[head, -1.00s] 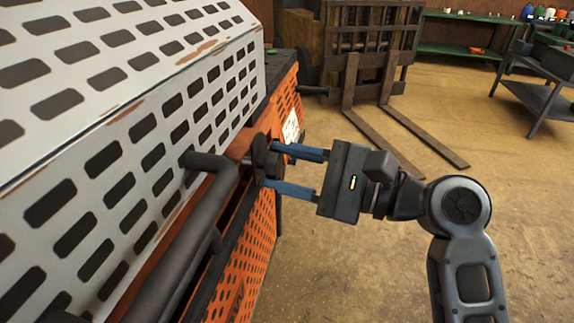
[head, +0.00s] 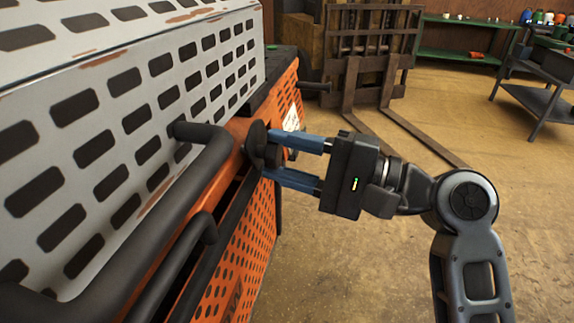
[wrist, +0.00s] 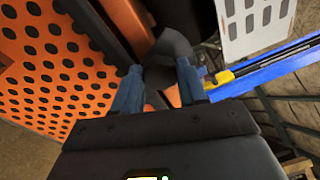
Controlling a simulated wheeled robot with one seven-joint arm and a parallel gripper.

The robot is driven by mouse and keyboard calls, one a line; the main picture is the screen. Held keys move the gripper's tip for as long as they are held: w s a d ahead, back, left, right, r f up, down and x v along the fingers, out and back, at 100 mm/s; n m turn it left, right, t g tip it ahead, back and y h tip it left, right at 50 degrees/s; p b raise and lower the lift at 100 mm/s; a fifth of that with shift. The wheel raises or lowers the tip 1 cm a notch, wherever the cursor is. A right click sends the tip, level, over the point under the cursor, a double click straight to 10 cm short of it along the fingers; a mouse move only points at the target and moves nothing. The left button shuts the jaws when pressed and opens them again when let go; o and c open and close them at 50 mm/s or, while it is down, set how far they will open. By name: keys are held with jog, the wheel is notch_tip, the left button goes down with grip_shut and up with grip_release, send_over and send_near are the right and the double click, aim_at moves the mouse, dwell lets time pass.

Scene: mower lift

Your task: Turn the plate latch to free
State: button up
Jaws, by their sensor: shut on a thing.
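The plate latch (head: 259,146) is a dark round knob-like piece on the orange side of the machine, at the end of the dark rail. It also shows in the wrist view (wrist: 170,46), between and beyond my fingertips. My gripper (head: 277,158) has its two blue fingers closed on the latch, one on the upper right side and one on the lower side. In the wrist view my gripper (wrist: 158,78) has a finger on each side of the latch. The fingers hide part of the latch.
A dark bent handle bar (head: 190,185) runs close beside the latch on the left, below the white perforated cover (head: 110,105). An orange perforated panel (head: 245,235) lies below. A forklift (head: 365,60) stands behind.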

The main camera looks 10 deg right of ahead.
jog(key=n+b, duration=0.4)
jog(key=n+y+b, duration=0.1)
jog(key=n, duration=0.2)
jog(key=shift+f+g+b, duration=0.3)
jog(key=shift+b, duration=0.1)
jog(key=n+g+b, duration=0.1)
jog(key=n+b, duration=0.3)
jog(key=shift+w+n+y, duration=0.1)
jog(key=shift+n+y, duration=0.2)
jog(key=shift+r+n+b, duration=0.1)
jog(key=shift+n+b, duration=0.55)
jog(key=shift+n, duration=0.25)
jog(key=shift+r, duration=0.1)
jog(key=o, duration=1)
jog(key=shift+o, duration=0.2)
jog(key=shift+d, duration=0.1)
jog(key=v, duration=0.7)
jog(key=shift+d, duration=0.35)
